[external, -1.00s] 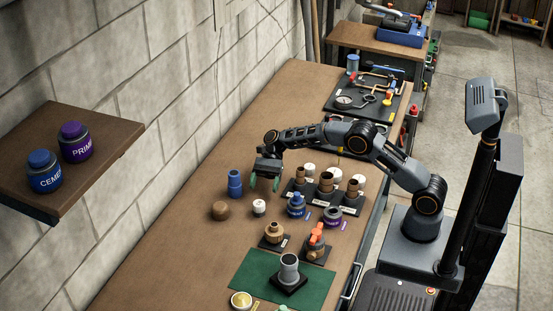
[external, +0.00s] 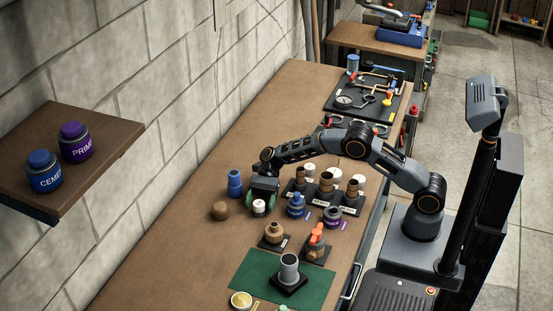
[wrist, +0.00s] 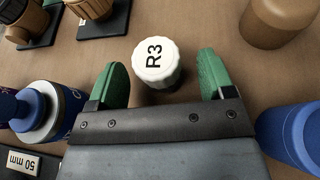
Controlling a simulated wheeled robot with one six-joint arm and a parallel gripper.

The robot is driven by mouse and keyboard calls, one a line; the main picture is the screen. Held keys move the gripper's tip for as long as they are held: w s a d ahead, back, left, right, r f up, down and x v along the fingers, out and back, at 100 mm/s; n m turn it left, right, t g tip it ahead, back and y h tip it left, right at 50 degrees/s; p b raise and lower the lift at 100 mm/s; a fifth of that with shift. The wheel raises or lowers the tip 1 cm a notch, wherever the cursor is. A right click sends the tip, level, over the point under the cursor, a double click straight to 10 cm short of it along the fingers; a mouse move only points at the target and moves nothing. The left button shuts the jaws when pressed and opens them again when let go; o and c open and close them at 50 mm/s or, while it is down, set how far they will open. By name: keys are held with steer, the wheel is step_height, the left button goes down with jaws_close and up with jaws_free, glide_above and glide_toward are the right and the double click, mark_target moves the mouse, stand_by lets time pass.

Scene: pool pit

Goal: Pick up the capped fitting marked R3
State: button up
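The capped fitting marked R3 (wrist: 155,62) is a small upright piece with a ribbed white cap and black lettering. It also shows in the external view (external: 259,206), on the brown bench. My gripper (wrist: 162,76) has green finger pads and is open. In the wrist view the fitting lies between and slightly beyond the fingertips, with gaps on both sides. In the external view my gripper (external: 261,204) is low over the bench at the fitting. Whether a pad touches it there I cannot tell.
A brown fitting (external: 220,211) and a blue fitting (external: 235,183) stand close on the left.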

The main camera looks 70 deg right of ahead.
steer(key=c, duration=1)
steer(key=shift+r, duration=0.1)
